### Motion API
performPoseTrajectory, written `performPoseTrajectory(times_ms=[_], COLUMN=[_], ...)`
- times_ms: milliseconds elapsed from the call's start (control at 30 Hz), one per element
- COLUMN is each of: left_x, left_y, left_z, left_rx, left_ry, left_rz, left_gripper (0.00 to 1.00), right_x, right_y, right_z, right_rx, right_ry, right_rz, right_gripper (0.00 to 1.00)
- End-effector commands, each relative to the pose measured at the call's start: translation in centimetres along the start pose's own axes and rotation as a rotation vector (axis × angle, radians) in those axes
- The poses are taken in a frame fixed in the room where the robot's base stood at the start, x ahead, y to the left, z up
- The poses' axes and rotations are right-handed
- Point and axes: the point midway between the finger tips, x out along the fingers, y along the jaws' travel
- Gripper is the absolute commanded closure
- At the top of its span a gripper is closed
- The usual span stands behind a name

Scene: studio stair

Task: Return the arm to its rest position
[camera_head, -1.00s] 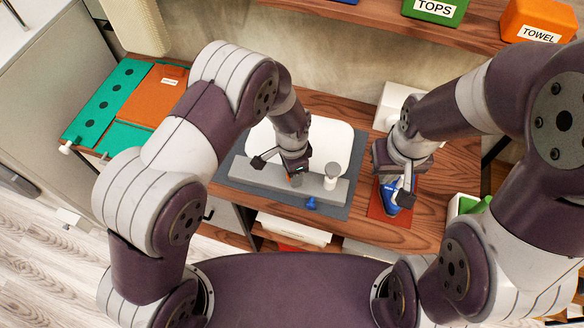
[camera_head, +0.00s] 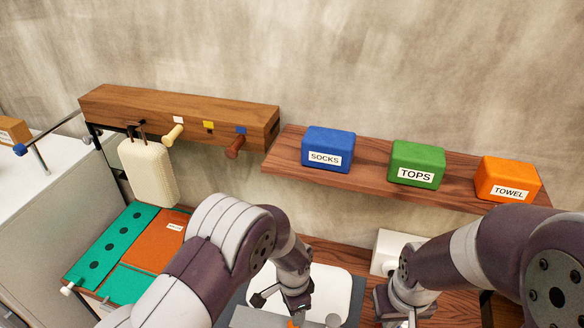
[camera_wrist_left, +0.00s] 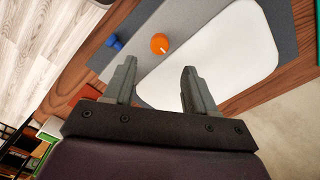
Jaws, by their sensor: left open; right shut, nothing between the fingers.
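My left gripper (camera_head: 283,304) is over the worktop at the bottom of the head view. In the left wrist view its two fingers (camera_wrist_left: 160,76) are apart with nothing held between them. A round orange piece (camera_wrist_left: 160,44) lies beyond the fingertips, and its orange also shows at the bottom edge of the head view. My right gripper (camera_head: 410,315) is low at the right of the worktop, shut and empty. Its fingertips are partly cut off by the lower frame edge.
A white tray (camera_head: 335,285) lies on a grey mat (camera_wrist_left: 290,22). A small blue piece (camera_wrist_left: 114,42) is nearby. Blue (camera_head: 328,149), green (camera_head: 417,160) and orange (camera_head: 508,178) labelled boxes stand on a shelf (camera_head: 285,158). A peg rail (camera_head: 180,108) with a hanging cream case (camera_head: 148,172) is left.

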Motion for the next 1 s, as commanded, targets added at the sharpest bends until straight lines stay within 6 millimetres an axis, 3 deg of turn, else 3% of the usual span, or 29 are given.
performPoseTrajectory(times_ms=[100,167,267,433,500,600,700,1000], left_x=[0.0,0.6,-1.8,-8.1,-10.1,-12.1,-13.2,-13.2], left_y=[0.0,1.4,2.8,3.8,4.6,4.9,3.7,3.7], left_z=[0.0,1.6,5.5,14.1,17.4,20.7,21.5,21.5], left_rx=[-0.060,-0.167,-0.400,-0.857,-1.001,-1.123,-1.174,-1.174], left_ry=[0.002,-0.036,-0.069,-0.035,-0.001,0.065,0.110,0.110], left_rz=[-0.001,0.025,0.041,0.020,0.003,-0.038,-0.071,-0.071], left_gripper=[0.44,0.44,0.44,0.44,0.44,0.44,0.44,0.44], right_x=[0.0,0.0,0.4,1.9,2.5,3.2,3.3,3.3], right_y=[0.0,0.0,0.0,0.0,0.0,0.0,0.0,0.0], right_z=[0.0,0.0,0.1,0.2,0.3,0.4,0.4,0.4], right_rx=[0.000,0.000,0.000,0.000,0.000,0.000,0.000,0.000], right_ry=[0.000,0.000,0.000,0.000,0.000,0.000,0.000,0.000], right_rz=[0.000,0.000,0.000,0.000,0.000,0.000,0.000,0.000], right_gripper=[1.00,1.00,1.00,1.00,1.00,1.00,1.00,1.00])
